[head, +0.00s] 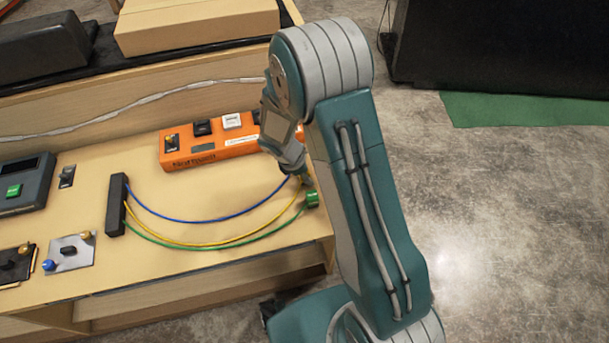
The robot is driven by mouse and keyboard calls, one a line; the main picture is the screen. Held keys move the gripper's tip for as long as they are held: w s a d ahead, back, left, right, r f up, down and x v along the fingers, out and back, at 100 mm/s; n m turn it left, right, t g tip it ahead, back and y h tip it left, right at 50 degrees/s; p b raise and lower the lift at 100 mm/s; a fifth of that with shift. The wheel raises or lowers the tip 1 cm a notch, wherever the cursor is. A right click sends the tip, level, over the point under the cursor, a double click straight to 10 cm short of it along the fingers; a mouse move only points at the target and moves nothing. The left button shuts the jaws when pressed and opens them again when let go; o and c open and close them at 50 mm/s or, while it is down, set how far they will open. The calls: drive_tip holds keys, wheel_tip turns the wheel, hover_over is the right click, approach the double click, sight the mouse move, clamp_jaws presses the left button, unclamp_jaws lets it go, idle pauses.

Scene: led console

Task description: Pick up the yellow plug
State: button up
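A yellow cable (168,236) runs in an arc from a black bar (117,204) on the wooden desk to the right, ending near my gripper. The yellow plug cannot be made out; the cable's right end runs up to the gripper and is hidden there. My gripper (308,183) points down near the desk's right edge, just above a green plug (312,199). Its fingers are small and mostly hidden by the wrist, so I cannot tell whether they are open, shut or touching anything.
Blue (205,221) and green (150,238) cables run beside the yellow one. An orange control box (190,157) stands behind them, left of my wrist. Grey and black switch panels (70,252) lie at the left. The desk's right edge is close to the gripper.

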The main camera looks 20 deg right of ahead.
drive_tip(key=shift+a, duration=0.15)
clamp_jaws()
